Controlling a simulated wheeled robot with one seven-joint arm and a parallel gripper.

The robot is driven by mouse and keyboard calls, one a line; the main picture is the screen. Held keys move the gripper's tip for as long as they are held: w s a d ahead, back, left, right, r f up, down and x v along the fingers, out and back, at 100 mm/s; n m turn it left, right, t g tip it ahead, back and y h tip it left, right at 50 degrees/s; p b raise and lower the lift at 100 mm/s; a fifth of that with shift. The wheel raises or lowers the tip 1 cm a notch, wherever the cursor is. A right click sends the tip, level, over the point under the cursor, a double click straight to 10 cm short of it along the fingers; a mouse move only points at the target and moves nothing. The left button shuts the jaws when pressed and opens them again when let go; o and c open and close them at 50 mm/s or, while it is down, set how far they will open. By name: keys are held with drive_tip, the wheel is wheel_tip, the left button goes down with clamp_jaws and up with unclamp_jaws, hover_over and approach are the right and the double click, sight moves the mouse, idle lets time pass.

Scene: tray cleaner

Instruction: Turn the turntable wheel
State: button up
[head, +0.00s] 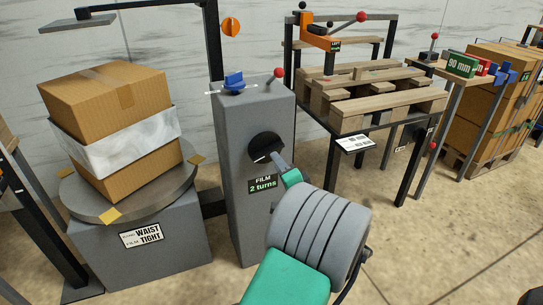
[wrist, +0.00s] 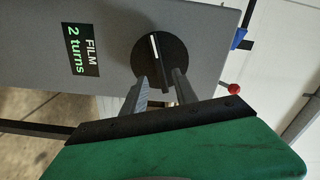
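The wheel (head: 265,145) is a round black dial with a white mark on the front of a grey pillar. It also shows in the wrist view (wrist: 176,50), with a raised bar across it. My gripper (head: 277,158) is right in front of the dial. In the wrist view its two fingers (wrist: 159,75) are apart, one on each side of the lower end of the bar; whether they touch it I cannot tell. The round grey turntable (head: 75,203) at left carries stacked cardboard boxes (head: 105,95) with whitish film around the middle.
A sign (head: 263,184) below the dial reads "FILM 2 turns". A blue knob (head: 234,81) and a red-tipped lever (head: 278,73) top the pillar. Wooden pallets (head: 370,88) sit on a frame at right. The floor at lower right is open.

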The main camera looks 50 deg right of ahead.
sight(266, 149)
drive_tip(key=x, duration=0.6)
drive_tip(key=shift+b, duration=0.45)
drive_tip(key=shift+c, duration=0.5)
clamp_jaws()
